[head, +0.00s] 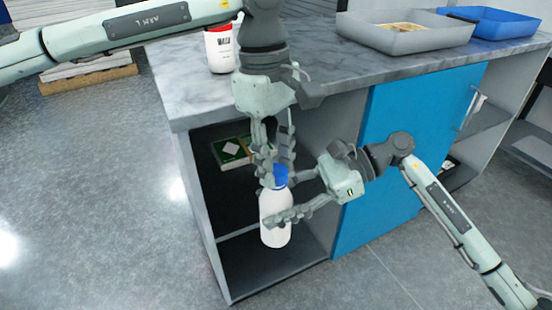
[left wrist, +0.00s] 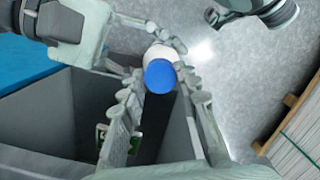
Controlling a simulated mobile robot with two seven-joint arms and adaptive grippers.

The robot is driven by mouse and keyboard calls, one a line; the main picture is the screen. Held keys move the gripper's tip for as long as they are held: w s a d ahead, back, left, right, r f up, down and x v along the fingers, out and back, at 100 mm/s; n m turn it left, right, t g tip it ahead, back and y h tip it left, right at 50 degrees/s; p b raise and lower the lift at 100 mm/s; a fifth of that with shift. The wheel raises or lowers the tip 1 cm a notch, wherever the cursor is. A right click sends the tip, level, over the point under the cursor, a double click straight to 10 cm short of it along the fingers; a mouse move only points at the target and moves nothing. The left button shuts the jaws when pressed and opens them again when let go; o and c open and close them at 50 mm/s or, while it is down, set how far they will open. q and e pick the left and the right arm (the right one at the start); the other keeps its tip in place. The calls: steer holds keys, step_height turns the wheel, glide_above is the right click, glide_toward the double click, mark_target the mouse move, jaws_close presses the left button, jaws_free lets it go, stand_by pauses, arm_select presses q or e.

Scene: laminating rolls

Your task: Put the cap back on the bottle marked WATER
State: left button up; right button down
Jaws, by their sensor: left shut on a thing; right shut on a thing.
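A white bottle (head: 274,222) is held upright in front of the counter's open compartment. My right gripper (head: 287,200) is shut around its body from the right. A blue cap (head: 280,174) is at the bottle's top. I cannot tell whether it is seated or only held against the neck. My left gripper (head: 275,168) points down from above and is shut on the cap. In the left wrist view the cap (left wrist: 160,76) is between the left fingers, with the white bottle (left wrist: 160,52) behind it. No lettering shows on this bottle.
A white container with a red lid (head: 219,52) and a dark label stands on the marble counter (head: 330,68). A grey tray (head: 405,42) and a blue tray (head: 505,26) are at the back right. A green box (head: 231,150) lies inside the compartment. A blue door (head: 410,120) is at right.

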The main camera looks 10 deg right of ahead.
arm_select(q)
steer(key=m, duration=0.5)
steer(key=shift+m+y, duration=0.3)
steer(key=shift+y, duration=0.1)
steer(key=m, duration=0.5)
steer(key=shift+d, duration=0.1)
steer(key=m+y, duration=0.1)
steer(key=m, duration=1.1)
steer(key=shift+y, duration=0.3)
steer(key=shift+t, duration=0.3)
steer(key=o, duration=0.7)
steer(key=shift+o, duration=0.2)
